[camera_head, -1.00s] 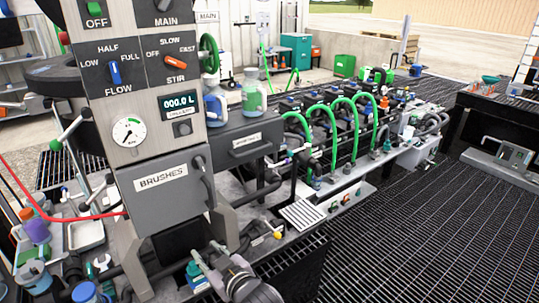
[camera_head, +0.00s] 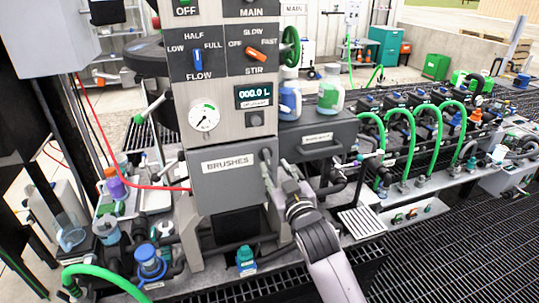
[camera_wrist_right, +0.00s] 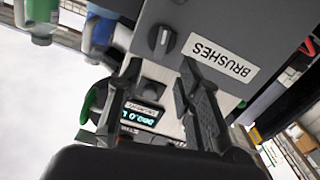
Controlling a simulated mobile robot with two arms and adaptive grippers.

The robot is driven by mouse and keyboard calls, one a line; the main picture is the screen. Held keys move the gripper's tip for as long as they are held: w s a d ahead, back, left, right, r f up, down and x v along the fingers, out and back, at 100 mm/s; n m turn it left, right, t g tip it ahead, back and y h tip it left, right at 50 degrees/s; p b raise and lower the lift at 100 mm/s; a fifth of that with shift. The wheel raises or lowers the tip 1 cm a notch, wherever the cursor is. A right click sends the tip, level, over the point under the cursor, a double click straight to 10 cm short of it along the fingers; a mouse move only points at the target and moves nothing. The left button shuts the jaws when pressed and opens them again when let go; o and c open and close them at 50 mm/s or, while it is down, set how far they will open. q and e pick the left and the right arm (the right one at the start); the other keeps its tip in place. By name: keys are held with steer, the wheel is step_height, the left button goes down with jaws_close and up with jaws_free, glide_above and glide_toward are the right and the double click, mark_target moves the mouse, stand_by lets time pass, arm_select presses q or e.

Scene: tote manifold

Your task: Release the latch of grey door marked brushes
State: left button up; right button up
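The grey door (camera_head: 225,185) marked BRUSHES is closed on the front of the control panel. A dark upright latch or handle (camera_head: 267,163) stands at its right edge. My right gripper (camera_head: 288,170) is just to the right of this part; I cannot tell if they touch. In the right wrist view the door (camera_wrist_right: 230,28) appears upside down, with a dark knob-like latch (camera_wrist_right: 161,40) beside the label. My left gripper is not in view.
A dark grey drawer (camera_head: 318,138) with bottles on top is right of the panel, close to my right gripper. Green hoses (camera_head: 400,118) arch farther right. A red cable (camera_head: 135,187) crosses at left. Cups and bottles crowd the lower left. Open grating (camera_head: 450,265) lies at right.

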mark_target(267, 155)
steer(key=shift+p+x, duration=0.45)
steer(key=shift+x, duration=2.65)
steer(key=shift+c, duration=0.3)
jaws_close()
